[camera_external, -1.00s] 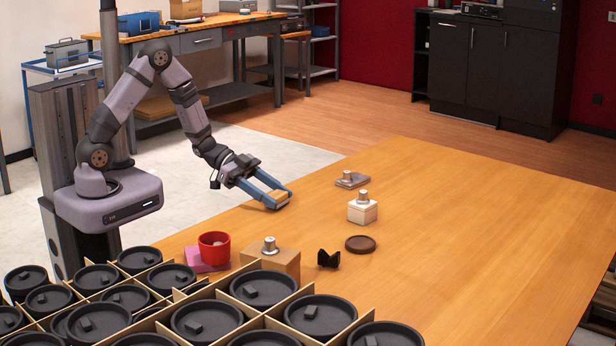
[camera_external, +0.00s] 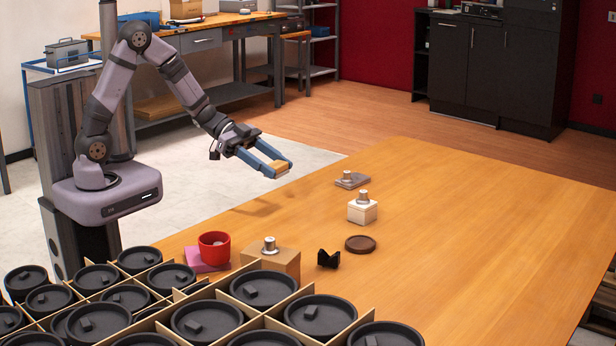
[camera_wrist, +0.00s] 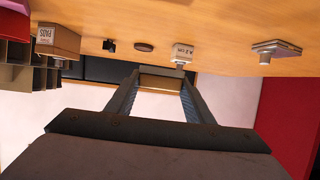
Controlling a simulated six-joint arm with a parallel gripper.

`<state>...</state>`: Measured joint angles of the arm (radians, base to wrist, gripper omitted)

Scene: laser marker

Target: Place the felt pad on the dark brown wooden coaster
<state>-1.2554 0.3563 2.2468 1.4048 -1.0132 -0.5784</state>
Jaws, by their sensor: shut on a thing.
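My gripper (camera_external: 279,167) is shut on a flat tan piece, which I take as the felt pad (camera_external: 279,166), held in the air above the table's far left edge. In the wrist view the pad (camera_wrist: 161,83) lies between the fingertips of my gripper (camera_wrist: 160,82). The dark brown round coaster (camera_external: 360,243) lies flat on the table, well apart from the pad, lower right of it in the external view. Its top is bare. The coaster also shows near the top of the wrist view (camera_wrist: 144,47).
A white box (camera_external: 362,212) with a metal knob stands behind the coaster, and a black notched block (camera_external: 328,259) is left of it. A cardboard box (camera_external: 271,262), a red cup (camera_external: 214,248) on a pink block and a grey plate (camera_external: 352,180) stand around. The right side is clear.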

